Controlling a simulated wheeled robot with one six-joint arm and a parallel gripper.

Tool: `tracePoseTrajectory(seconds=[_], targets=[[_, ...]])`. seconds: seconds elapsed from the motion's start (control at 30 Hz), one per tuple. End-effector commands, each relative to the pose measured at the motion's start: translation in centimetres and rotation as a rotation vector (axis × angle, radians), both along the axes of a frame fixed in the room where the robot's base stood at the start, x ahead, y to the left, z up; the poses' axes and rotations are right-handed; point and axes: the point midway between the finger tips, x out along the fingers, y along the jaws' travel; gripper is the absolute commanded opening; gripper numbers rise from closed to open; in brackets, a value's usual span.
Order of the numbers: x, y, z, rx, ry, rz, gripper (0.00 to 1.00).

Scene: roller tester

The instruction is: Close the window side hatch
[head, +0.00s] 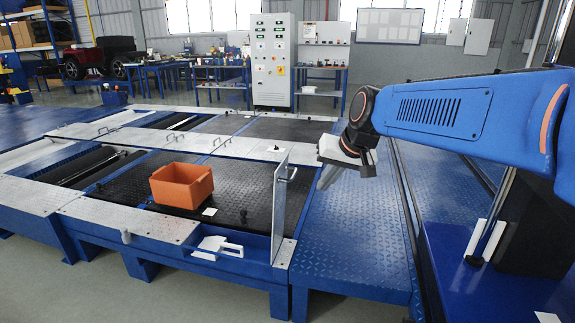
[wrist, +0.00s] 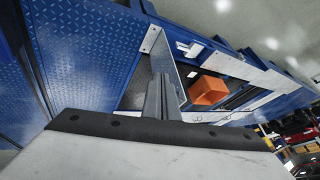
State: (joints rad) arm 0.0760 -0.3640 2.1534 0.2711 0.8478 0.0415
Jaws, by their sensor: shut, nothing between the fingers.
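A hatch panel (head: 279,208) stands upright at the right end of the roller tester, seen nearly edge-on, with a small handle (head: 291,175) on its right face. Beside its foot is an opening in the frame with a white bracket (head: 217,247). In the wrist view the upright panel (wrist: 166,52) shows just beyond the fingers. My gripper (head: 328,178) is to the right of the panel, around the height of its upper part, apart from it in the head view. Its fingers (wrist: 163,92) are together and empty. The handle is not clear in the wrist view.
An orange bin (head: 182,187) sits on the dark tread plate left of the panel; it also shows in the wrist view (wrist: 207,90). Flat plates with handles (head: 221,141) lie farther back. The blue walkway (head: 350,240) under my arm is clear.

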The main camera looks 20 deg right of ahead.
Motion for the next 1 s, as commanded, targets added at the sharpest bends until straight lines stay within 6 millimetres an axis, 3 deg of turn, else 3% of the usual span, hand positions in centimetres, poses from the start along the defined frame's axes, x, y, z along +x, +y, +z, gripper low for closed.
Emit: tracePoseTrajectory(seconds=[0.03,0.2,0.4,0.67,1.0], targets=[[2.2,-0.2,0.5,0.02,-0.005,-0.016,0.0],[8.5,-0.7,2.0,0.086,-0.031,-0.069,0.0],[13.4,-1.3,2.8,0.139,-0.05,-0.11,0.0],[15.2,-1.3,2.4,0.154,-0.056,-0.122,0.0],[18.2,-0.1,-1.9,0.154,-0.054,-0.12,0.0]])
